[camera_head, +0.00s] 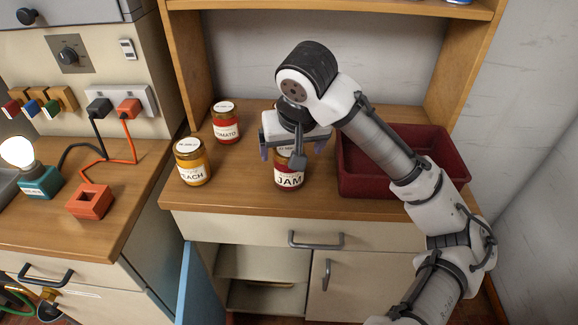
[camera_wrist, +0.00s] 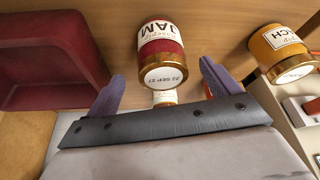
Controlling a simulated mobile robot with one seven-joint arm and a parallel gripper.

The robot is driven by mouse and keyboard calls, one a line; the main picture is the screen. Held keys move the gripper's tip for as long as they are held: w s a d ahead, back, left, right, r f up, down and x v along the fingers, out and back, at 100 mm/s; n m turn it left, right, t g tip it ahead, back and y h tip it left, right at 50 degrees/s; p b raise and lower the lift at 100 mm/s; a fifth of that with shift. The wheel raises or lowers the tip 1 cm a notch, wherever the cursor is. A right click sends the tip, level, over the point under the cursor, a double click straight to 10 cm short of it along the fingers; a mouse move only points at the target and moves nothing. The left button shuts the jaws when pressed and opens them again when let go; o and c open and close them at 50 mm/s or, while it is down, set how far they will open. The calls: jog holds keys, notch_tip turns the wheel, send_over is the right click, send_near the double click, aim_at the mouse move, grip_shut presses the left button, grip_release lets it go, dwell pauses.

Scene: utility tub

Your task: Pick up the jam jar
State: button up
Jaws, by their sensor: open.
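The jam jar (camera_head: 289,178) stands on the wooden counter, dark red with a white JAM label and a gold-edged lid partly hidden by my gripper. In the wrist view the jam jar (camera_wrist: 161,52) lies between and beyond the two purple fingertips, with clear space on both sides. My gripper (camera_head: 292,152) is open just above the jar, fingers pointing down on either side of its top. In the wrist view my gripper (camera_wrist: 163,85) holds nothing.
A peach jar (camera_head: 192,163) and a tomato jar (camera_head: 226,124) stand left of the jam jar. A dark red tub (camera_head: 352,182) sits close on its right. A shelf frame (camera_head: 186,70) rises behind. An orange block (camera_head: 90,202) and lamp (camera_head: 38,182) are on the left counter.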

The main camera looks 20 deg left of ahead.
jog(key=shift+x, duration=3.4)
jog(key=shift+a+r, duration=0.1)
jog(key=c, duration=1.4)
